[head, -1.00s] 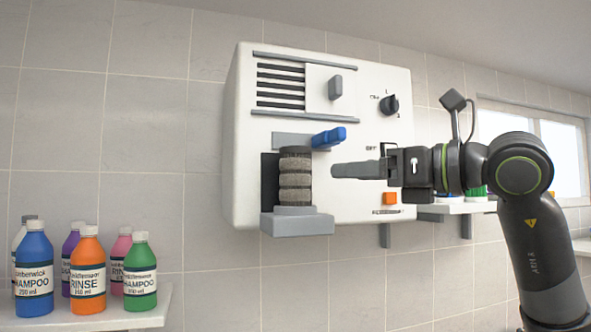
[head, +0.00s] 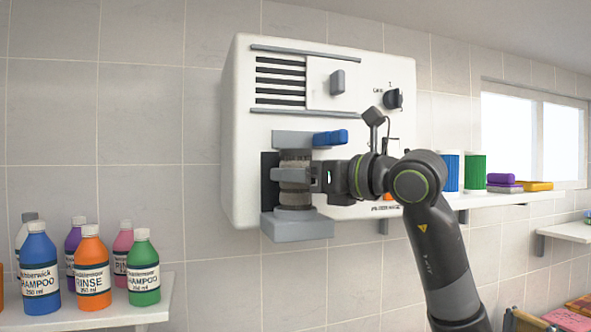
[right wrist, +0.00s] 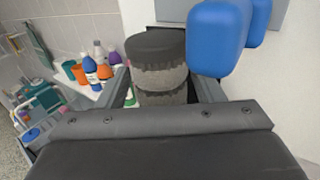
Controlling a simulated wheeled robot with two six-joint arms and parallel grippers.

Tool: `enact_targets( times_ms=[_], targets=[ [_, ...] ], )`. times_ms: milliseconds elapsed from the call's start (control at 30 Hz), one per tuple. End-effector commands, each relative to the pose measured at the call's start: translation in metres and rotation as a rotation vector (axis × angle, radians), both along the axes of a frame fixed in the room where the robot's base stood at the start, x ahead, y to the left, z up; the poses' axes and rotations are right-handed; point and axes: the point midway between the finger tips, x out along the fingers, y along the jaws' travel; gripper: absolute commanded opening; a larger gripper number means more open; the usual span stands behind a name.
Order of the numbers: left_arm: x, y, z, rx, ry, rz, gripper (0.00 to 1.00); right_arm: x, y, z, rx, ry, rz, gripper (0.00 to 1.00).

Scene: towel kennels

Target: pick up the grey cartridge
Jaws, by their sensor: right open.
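The grey cartridge (head: 294,158) is a ribbed, dark-topped cylinder standing upright in a grey holder (head: 297,227) on the front of the white wall unit (head: 245,130). My right gripper (head: 295,182) is at the cartridge's mid-height, coming from the right, and covers part of it. In the right wrist view the cartridge (right wrist: 158,72) stands between the two spread fingers of my right gripper (right wrist: 163,92). Whether either finger touches it cannot be told. A blue lever (head: 330,137) juts out just above and to the right of the cartridge. My left gripper is not in view.
The blue lever (right wrist: 216,38) is close above the right finger in the right wrist view. A shelf (head: 150,308) with several shampoo and rinse bottles is at lower left. Another shelf (head: 500,200) with coloured items is at right.

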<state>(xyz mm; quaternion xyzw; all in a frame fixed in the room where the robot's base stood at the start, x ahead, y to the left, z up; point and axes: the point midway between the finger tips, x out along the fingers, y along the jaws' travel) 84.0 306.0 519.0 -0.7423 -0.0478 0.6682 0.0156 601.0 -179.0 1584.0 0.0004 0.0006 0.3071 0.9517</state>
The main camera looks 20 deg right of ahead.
Motion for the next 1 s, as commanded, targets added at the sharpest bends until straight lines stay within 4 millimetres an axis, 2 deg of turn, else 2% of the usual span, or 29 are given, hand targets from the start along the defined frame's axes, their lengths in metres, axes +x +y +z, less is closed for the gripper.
enact_targets(
  times_ms=[333,600,1000],
  targets=[
    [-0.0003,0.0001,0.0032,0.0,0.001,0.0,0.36,0.0055,0.0037,-0.0006,-0.001,-0.001,-0.001,0.6],
    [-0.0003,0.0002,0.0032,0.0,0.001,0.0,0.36,0.0052,0.0037,-0.0004,0.0,-0.001,-0.001,0.25],
    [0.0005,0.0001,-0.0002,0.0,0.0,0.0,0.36,0.0048,0.0039,0.0039,0.0,-0.004,-0.001,0.25]
  ],
)
